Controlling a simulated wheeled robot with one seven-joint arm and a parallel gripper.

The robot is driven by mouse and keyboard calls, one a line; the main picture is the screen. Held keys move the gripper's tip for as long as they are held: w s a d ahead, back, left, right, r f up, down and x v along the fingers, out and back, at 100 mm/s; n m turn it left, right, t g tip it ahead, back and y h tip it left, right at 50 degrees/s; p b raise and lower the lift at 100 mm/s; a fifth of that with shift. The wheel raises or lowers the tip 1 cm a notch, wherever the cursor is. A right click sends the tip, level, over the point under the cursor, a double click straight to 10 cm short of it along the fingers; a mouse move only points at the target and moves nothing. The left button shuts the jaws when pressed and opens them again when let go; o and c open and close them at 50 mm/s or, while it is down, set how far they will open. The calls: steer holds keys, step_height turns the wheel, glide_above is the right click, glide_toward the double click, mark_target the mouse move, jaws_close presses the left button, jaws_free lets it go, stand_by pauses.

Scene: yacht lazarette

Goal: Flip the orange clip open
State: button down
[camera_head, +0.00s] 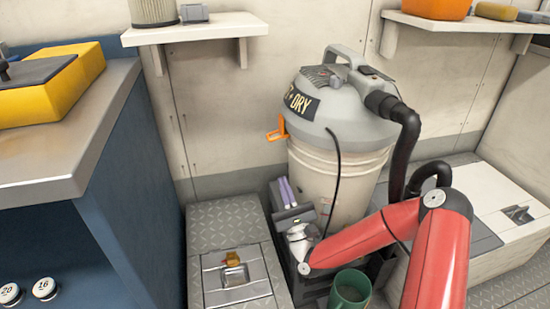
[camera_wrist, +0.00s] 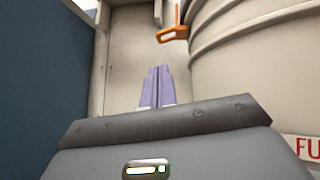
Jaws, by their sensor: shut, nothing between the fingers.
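The orange clip (camera_head: 278,130) sits on the left side of the wet/dry vacuum (camera_head: 330,170), at the seam between its grey lid and pale drum. In the wrist view the orange clip (camera_wrist: 173,33) shows near the top, left of the drum (camera_wrist: 250,55). My gripper (camera_head: 287,191) is below the clip, beside the drum, with its purple fingers pointing up. In the wrist view the purple fingers (camera_wrist: 158,87) are together with nothing between them. They are apart from the clip, which appears above them and slightly to the right.
A black hose (camera_head: 408,140) curves down the vacuum's right side, and a thin cable hangs across its front. A grey-topped counter (camera_head: 70,140) stands at left. A shelf (camera_head: 215,28) is above. A green mug (camera_head: 350,290) stands below my arm.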

steer(key=p+x, duration=0.1)
steer(key=x, duration=0.9)
